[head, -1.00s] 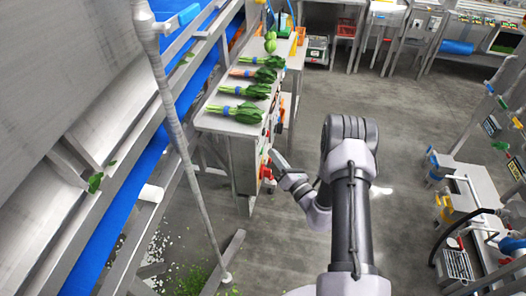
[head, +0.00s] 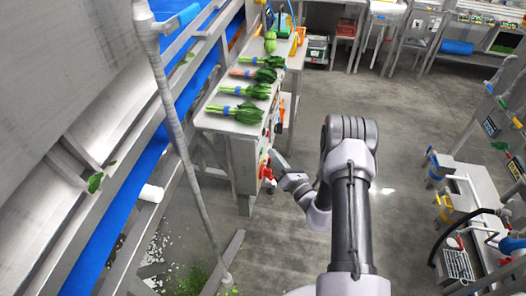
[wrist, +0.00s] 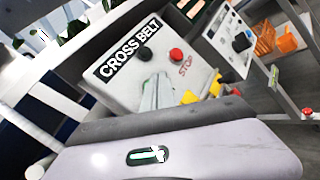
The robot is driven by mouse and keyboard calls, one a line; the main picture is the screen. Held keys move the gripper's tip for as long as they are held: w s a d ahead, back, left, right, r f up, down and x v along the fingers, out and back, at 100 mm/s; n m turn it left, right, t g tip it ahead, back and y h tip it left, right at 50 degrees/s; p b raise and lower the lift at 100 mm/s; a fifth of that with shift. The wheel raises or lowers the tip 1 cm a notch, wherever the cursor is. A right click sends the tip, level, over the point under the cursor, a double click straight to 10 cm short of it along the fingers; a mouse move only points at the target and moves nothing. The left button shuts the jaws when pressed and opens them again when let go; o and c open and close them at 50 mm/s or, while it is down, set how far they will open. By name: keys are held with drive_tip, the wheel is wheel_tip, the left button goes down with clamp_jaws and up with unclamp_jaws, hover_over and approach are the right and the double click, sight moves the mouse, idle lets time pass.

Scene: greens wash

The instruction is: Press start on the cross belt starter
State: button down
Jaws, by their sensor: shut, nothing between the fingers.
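The cross belt starter (wrist: 118,82) is a light grey box with a black "CROSS BELT" label (wrist: 128,51). It fills the middle of the wrist view. A black knob or button (wrist: 145,54) and a red button (wrist: 177,55) marked STOP are on its face. My gripper (wrist: 157,92) is shut and empty, its fingertips over the lower part of the face. They hide what lies behind them, and no start button shows clearly. I cannot tell whether they touch the box. In the head view, my gripper (head: 279,160) is beside the end of the greens table.
The steel table (head: 215,124) holds several bunches of greens (head: 243,90). A blue conveyor belt (head: 135,190) and a slanted post (head: 180,135) are to the left. Another control box (wrist: 228,45) stands right of the starter. The floor (head: 420,105) to the right is open.

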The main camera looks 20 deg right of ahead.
drive_tip(key=shift+w+a, duration=0.25)
drive_tip(key=shift+a, duration=0.05)
drive_tip(key=shift+w+a, duration=0.25)
drive_tip(key=shift+a, duration=0.15)
idle(0.6)
idle(0.4)
drive_tip(key=shift+s+d, duration=0.5)
drive_tip(key=shift+d, duration=0.2)
drive_tip(key=s+d, duration=0.2)
drive_tip(key=d+b, duration=0.1)
drive_tip(key=d, duration=0.1)
drive_tip(key=shift+s+d, duration=0.1)
drive_tip(key=shift+s, duration=0.3)
drive_tip(key=shift+f, duration=0.1)
